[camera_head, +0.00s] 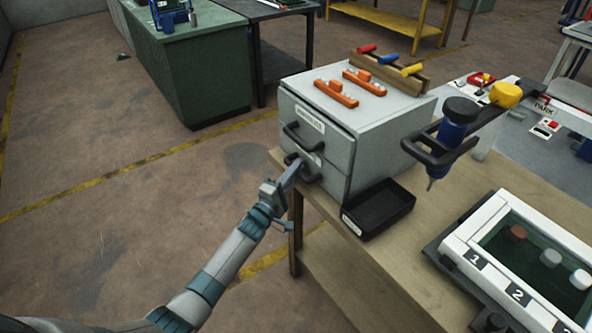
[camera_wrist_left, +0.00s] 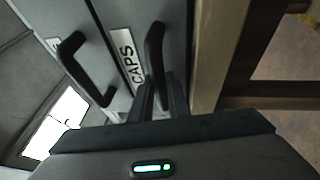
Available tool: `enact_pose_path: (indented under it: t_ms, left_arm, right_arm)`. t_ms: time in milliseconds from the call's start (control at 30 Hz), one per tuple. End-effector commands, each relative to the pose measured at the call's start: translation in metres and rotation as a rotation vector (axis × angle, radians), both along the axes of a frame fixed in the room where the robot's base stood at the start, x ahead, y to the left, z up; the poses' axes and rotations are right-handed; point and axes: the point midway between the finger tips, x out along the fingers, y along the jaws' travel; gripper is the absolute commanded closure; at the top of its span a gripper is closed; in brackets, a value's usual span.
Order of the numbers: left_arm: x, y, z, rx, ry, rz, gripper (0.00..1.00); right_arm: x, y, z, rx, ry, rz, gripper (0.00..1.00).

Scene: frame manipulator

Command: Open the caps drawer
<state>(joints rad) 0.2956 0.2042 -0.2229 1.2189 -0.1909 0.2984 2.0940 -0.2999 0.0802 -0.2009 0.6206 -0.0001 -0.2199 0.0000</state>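The grey drawer cabinet (camera_head: 375,142) stands on the wooden bench in the head view, with two drawers one above the other. The lower drawer carries the CAPS label, readable in the left wrist view (camera_wrist_left: 127,58). Its dark bar handle (camera_wrist_left: 154,55) runs beside the label. The drawer looks closed, flush with the front. My left gripper (camera_head: 294,170) reaches this handle from the front. In the left wrist view its two fingers (camera_wrist_left: 162,98) lie close on either side of the handle and appear shut on it; the contact is partly hidden. My right gripper is not in view.
The upper drawer has its own handle (camera_head: 303,137). Orange pieces (camera_head: 336,93) and a wooden rack (camera_head: 390,68) lie on the cabinet. A black tray (camera_head: 378,209) and a blue tool (camera_head: 452,132) in a dark holder are beside it. The floor before the cabinet is clear.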

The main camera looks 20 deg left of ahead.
Motion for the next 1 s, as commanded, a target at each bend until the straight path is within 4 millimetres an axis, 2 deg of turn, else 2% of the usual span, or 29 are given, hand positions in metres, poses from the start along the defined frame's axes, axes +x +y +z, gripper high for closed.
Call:
enact_pose_path:
  t_ms: [267, 467, 667, 1000]
  left_arm:
    - [-0.003, 0.002, 0.000, 0.001, 0.002, 0.000, 1.00]
    - [-0.017, 0.014, 0.000, 0.003, 0.004, 0.001, 1.00]
    - [-0.046, 0.036, 0.001, 0.004, 0.006, 0.000, 1.00]
    - [-0.116, 0.090, -0.001, 0.004, 0.007, 0.000, 1.00]
  right_arm:
    - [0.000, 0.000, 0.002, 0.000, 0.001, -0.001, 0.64]
    - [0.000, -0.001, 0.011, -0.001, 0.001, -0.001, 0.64]
    - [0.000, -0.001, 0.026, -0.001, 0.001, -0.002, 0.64]
    - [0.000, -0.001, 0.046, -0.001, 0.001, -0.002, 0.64]
